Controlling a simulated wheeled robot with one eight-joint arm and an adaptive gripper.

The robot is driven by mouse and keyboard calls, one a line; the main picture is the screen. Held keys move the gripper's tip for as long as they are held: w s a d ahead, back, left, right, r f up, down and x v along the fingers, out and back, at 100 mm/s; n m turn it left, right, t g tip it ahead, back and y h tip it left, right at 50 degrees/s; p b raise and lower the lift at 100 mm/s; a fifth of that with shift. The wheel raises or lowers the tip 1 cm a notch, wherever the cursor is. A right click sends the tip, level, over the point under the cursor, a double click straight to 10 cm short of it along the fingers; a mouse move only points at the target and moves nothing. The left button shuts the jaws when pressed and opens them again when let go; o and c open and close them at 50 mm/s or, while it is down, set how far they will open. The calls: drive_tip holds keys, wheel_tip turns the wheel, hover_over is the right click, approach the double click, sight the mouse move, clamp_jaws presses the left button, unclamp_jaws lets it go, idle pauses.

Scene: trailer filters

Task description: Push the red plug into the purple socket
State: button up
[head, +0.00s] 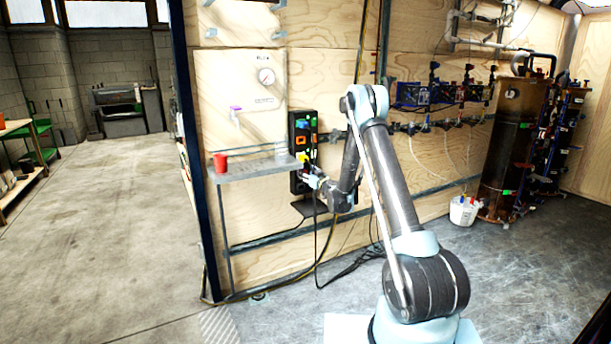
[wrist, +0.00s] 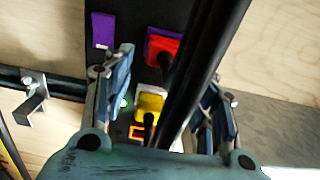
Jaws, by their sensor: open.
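The black socket panel (head: 303,128) hangs on the plywood wall. In the wrist view it carries a purple socket (wrist: 103,31) at upper left. The red plug (wrist: 163,46), with a black cable, sits at a blue-purple socket to the right of it. A yellow plug (wrist: 149,104) with a cable sits lower, at a pale socket. My gripper (wrist: 168,82) is open in front of the panel, one finger on each side of the view. Dark cables cross between the fingers and hide part of the panel. In the head view my gripper (head: 311,176) is at the panel's lower part; the red plug cannot be made out there.
A metal shelf (head: 245,171) with a red cup (head: 220,163) stands left of the panel. Black cables (head: 340,268) hang to the floor below. A white bucket (head: 464,211) and a tall dark tank (head: 508,150) stand at right. The floor at left is clear.

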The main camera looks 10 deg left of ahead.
drive_tip(key=v, duration=0.9)
drive_tip(key=shift+s+d, duration=0.15)
drive_tip(key=shift+s, duration=0.15)
drive_tip(key=s+d+r+n+g, duration=0.1)
drive_tip(key=s+r+g, duration=0.2)
drive_tip(key=s+r, duration=0.65)
drive_tip(key=s+d+r+g+h, duration=0.1)
drive_tip(key=s+d+r+g, duration=0.15)
drive_tip(key=s, duration=0.35)
drive_tip(key=s+d+r+g, duration=0.1)
drive_tip(key=s+d+r, duration=0.15)
drive_tip(key=s, duration=0.35)
drive_tip(key=s+d+f+m+g+h, duration=0.2)
drive_tip(key=s+d, duration=0.4)
drive_tip(key=s, duration=0.6)
drive_tip(key=s+d+f+m+g+h, duration=0.2)
drive_tip(key=s+d, duration=0.5)
drive_tip(key=s, duration=0.6)
drive_tip(key=s+d+f+m+g+h, duration=0.2)
drive_tip(key=s+d+f+h, duration=0.3)
drive_tip(key=s, duration=0.8)
drive_tip(key=shift+d+f+m, duration=0.7)
drive_tip(key=shift+d+m, duration=0.1)
drive_tip(key=shift+d, duration=0.4)
